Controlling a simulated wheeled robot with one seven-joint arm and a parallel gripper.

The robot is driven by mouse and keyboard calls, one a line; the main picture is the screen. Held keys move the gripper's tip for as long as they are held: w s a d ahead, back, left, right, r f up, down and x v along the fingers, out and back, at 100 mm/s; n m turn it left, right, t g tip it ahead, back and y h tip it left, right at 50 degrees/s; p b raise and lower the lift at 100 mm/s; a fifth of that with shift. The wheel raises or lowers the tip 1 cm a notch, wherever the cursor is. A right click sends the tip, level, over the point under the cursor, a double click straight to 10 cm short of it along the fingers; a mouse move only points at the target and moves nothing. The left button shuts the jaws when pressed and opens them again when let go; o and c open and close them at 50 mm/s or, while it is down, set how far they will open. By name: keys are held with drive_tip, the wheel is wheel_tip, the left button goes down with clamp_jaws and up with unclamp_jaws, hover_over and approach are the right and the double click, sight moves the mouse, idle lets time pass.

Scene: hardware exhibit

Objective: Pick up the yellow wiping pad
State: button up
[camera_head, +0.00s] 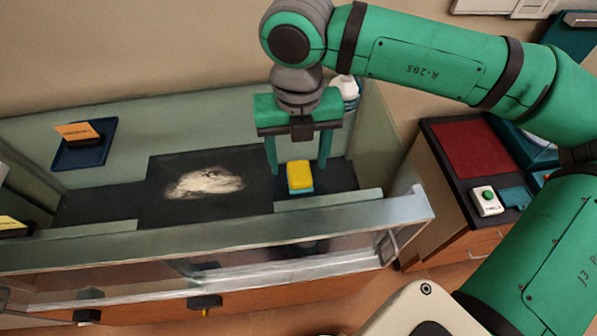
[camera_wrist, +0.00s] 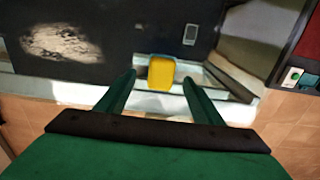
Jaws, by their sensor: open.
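The yellow wiping pad (camera_head: 300,174) is a small yellow block with a light blue-green underside. It sits on the dark floor of the display case (camera_head: 75,210), right of a pale dusty patch (camera_head: 205,183). In the wrist view the pad (camera_wrist: 161,73) lies just beyond the fingertips, roughly centred between them. In the wrist view my gripper (camera_wrist: 158,74) shows both fingers spread. I cannot tell the exact height of the fingertips above the case floor.
A glass front panel (camera_head: 350,222) runs along the near side of the case. A blue tray (camera_head: 85,155) with an orange card is at the case's left back. A white bottle (camera_head: 345,88) stands behind my gripper. A cabinet (camera_head: 430,190) with a green-button box (camera_head: 487,200) is at right.

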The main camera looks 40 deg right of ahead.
sight(300, 170)
wheel_tip(300, 170, down, 4)
drive_tip(key=shift+s+f, duration=0.1)
drive_tip(key=shift+f, duration=0.05)
drive_tip(key=shift+d, duration=0.1)
drive_tip(key=c, duration=1.2)
drive_tip(key=shift+r, duration=0.2)
